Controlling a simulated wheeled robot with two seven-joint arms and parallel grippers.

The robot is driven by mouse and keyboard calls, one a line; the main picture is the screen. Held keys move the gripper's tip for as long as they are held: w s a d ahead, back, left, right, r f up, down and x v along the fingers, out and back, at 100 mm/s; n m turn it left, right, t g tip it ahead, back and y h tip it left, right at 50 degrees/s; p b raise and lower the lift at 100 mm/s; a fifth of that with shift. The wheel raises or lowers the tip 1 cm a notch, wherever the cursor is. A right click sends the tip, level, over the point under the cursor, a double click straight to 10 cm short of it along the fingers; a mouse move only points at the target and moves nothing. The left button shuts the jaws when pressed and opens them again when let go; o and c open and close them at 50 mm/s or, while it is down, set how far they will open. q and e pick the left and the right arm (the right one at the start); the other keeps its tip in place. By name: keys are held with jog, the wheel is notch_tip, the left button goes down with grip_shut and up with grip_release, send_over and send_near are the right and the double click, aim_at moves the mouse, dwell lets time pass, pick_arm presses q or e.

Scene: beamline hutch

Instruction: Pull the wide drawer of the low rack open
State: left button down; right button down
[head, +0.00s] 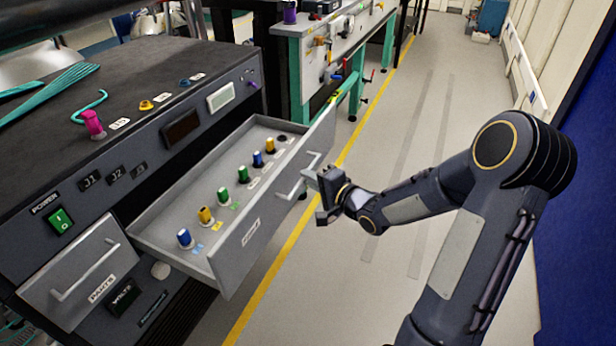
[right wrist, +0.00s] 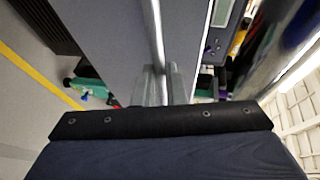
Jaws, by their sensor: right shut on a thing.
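The wide drawer (head: 245,235) of the low rack (head: 150,90) stands pulled out, with its inside showing. Several coloured knobs or plugs in blue, yellow and green stand in a row in it. Its bar handle (head: 297,180) is on the front panel. In the right wrist view the two fingers (right wrist: 164,86) close around the handle bar (right wrist: 156,40), in front of the grey drawer panel. My left gripper is not in view.
A smaller shut drawer (head: 85,270) with its own handle is at the rack's lower left. A bench (head: 325,40) stands behind. The floor (head: 420,110) to the right is clear.

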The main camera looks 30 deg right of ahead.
jog(key=c, duration=1.5)
grip_release()
jog(key=p+v, duration=0.2)
jog(key=v, duration=0.5)
jog(key=shift+s+d, duration=0.15)
jog(key=shift+s, duration=0.25)
